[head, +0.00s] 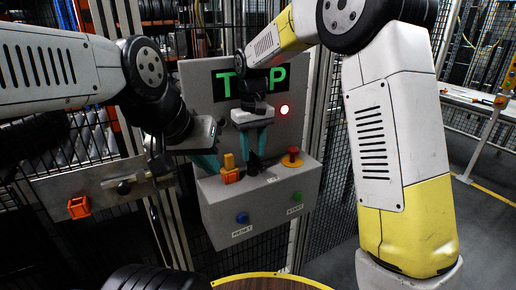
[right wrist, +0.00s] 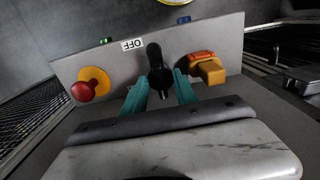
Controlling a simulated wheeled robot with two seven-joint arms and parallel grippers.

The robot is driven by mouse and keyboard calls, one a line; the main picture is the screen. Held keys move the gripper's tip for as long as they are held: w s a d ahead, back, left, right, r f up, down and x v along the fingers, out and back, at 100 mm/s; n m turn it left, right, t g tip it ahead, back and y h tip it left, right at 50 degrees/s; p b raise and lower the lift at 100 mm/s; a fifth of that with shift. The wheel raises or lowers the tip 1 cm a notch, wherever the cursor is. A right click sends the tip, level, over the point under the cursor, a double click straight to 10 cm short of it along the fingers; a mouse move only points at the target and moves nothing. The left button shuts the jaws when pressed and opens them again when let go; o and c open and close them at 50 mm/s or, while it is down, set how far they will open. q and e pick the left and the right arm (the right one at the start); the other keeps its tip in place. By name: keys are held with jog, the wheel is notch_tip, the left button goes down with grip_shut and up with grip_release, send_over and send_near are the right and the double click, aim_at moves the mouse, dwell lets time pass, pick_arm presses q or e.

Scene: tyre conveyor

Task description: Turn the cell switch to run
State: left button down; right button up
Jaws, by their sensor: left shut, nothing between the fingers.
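The cell switch is a black lever (head: 253,163) on the grey control box (head: 225,205), with an OFF label (right wrist: 132,44) beside it. In the right wrist view the lever (right wrist: 158,60) stands between the teal fingers of my right gripper (right wrist: 161,84). The fingers are apart, one on each side of it; I cannot tell whether they press on it. In the head view my right gripper (head: 252,143) is just above the lever. My left gripper (head: 207,163) is shut and empty, left of an orange and yellow part (head: 230,172), which also shows in the wrist view (right wrist: 207,68).
A red button on a yellow base (head: 292,157) is right of the lever. A blue RESET button (head: 242,218) and a green START button (head: 297,198) are on the front. A red lamp (head: 284,109) is lit by a sign (head: 222,85) with green letters, partly hidden. Mesh fence (head: 335,160) stands behind.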

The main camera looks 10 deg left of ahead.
jog(key=shift+f, duration=0.3)
grip_shut()
jog(key=m, duration=0.4)
jog(key=shift+a+m, duration=0.1)
jog(key=shift+m, duration=0.2)
grip_release()
